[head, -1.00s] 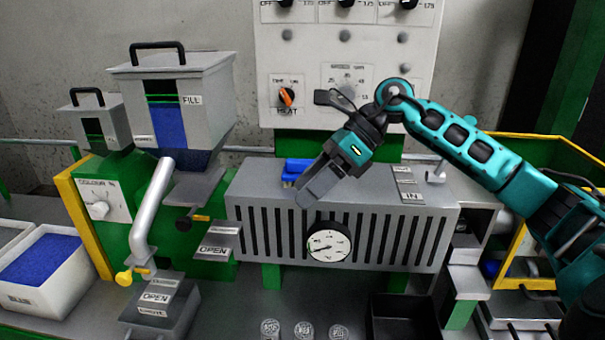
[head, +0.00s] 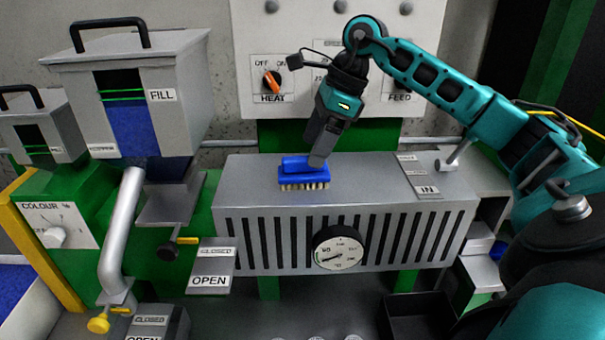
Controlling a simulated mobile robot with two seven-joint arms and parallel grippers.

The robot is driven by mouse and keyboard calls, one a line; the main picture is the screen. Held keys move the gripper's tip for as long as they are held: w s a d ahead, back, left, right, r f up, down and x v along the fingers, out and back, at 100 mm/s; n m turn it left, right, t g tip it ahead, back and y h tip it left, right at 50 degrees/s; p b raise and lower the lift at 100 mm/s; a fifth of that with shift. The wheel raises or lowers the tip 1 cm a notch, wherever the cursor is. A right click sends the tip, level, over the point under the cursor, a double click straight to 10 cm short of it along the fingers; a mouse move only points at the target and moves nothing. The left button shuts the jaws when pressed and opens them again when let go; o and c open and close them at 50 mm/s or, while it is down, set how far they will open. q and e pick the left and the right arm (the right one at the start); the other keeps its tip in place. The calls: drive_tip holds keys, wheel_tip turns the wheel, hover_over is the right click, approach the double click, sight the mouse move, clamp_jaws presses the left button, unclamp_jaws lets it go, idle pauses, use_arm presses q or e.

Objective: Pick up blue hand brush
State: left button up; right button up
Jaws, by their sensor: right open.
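The blue hand brush (head: 298,173) lies on top of the grey slotted machine box, bristles down, in the middle of the head view. Its pale bristles show along its front edge. My right gripper (head: 317,164) points down from above, with its fingertips at the right end of the brush handle. It is open, and part of the handle's right end is hidden behind it. I cannot tell whether the fingers touch the brush. My left gripper is not in view.
The grey box (head: 390,190) has a gauge (head: 337,250) in front and a lever (head: 452,158) at its right. A control panel (head: 250,60) stands close behind. The FILL hopper (head: 185,80) and a silver pipe (head: 120,235) stand at left. A black bin (head: 415,315) sits below.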

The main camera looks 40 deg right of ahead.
sight(304, 158)
drive_tip(key=x, duration=0.6)
drive_tip(key=shift+w+a+f, duration=0.1)
drive_tip(key=shift+w+f, duration=0.1)
drive_tip(key=shift+w, duration=0.25)
drive_tip(key=c, duration=1.2)
drive_tip(key=shift+r, duration=0.1)
